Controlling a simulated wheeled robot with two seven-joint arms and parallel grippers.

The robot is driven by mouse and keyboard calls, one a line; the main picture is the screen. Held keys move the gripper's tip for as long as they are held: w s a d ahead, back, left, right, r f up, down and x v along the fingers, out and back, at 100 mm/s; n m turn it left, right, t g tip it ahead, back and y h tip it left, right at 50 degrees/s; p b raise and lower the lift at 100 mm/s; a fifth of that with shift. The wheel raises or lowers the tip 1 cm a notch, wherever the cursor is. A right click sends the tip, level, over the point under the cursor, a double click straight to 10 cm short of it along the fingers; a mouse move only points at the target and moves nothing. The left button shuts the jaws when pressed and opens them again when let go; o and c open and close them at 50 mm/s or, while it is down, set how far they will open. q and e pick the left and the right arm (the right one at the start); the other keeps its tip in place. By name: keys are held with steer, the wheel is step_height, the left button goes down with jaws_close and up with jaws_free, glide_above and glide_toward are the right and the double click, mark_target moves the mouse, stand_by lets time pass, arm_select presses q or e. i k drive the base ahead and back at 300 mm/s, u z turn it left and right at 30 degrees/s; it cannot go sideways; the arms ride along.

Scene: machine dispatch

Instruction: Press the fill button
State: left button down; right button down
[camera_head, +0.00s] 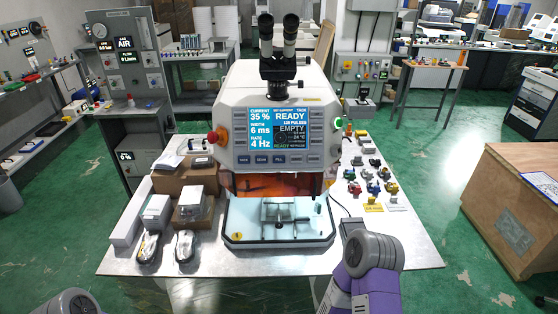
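The machine (225,110) is a white benchtop unit with a binocular eyepiece on top and a lit blue screen (266,128) reading READY, with EMPTY in a dark box. A row of buttons runs under the screen. The fill button (279,159) is a dark blue key labelled FILL, third from the left of the row. Nothing touches or covers it. A purple and grey link of my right arm shows at the lower right, in front of the table and well short of the button. Neither gripper is in view.
A red knob (212,136) sticks out at the machine's left. A wooden crate (515,215) stands at right.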

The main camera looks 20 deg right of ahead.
mark_target(277, 159)
steer(key=k, duration=0.5)
steer(key=z, duration=1.45)
steer(key=i, duration=1.15)
steer(key=u, duration=2.15)
